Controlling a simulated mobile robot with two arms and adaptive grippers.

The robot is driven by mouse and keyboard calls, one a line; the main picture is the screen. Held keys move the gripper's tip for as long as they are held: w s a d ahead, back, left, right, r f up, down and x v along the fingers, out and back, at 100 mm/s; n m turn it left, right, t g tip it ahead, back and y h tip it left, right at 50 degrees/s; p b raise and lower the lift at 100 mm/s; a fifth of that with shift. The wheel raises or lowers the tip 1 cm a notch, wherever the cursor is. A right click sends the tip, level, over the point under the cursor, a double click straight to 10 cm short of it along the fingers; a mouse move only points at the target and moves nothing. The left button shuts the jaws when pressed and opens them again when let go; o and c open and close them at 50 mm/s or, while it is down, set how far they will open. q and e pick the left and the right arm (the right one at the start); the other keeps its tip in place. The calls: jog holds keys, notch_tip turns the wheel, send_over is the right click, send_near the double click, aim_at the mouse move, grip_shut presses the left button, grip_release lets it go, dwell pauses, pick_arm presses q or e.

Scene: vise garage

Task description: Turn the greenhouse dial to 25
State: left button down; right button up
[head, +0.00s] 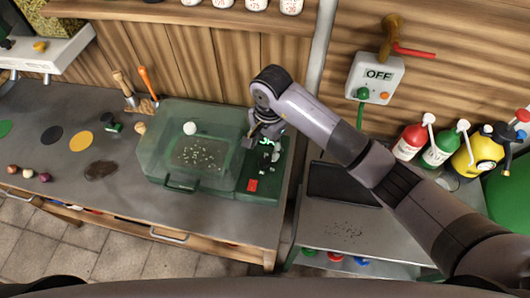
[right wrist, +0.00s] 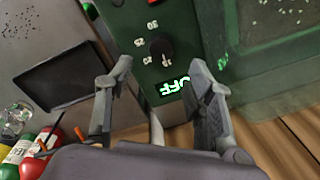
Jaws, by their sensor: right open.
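The greenhouse is a clear green box (head: 190,150) with a dark green control panel (head: 262,178) on its right side. In the right wrist view the black round dial (right wrist: 160,46) sits on that panel, with white numbers beside it that look like 20, 25 and 30. My right gripper (head: 258,135) is over the panel's far end and hides the dial in the head view. In the right wrist view the gripper (right wrist: 160,66) is open and empty, its fingers on either side of the display and dial, apparently above the panel.
A red button (head: 252,185) is at the panel's near end. A second OFF box (head: 375,77) hangs on the wall. A dark tray (head: 342,184) and several bottles (head: 437,148) stand to the right. Two tools (head: 147,84) stand behind the greenhouse.

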aim_at(265, 160)
notch_tip(265, 160, down, 6)
jog(key=shift+a+r+p, duration=0.1)
jog(key=shift+a+p, duration=0.05)
jog(key=shift+p, duration=0.5)
jog(key=shift+w+f, duration=0.1)
jog(key=shift+f, duration=0.5)
jog(key=shift+c, duration=0.5)
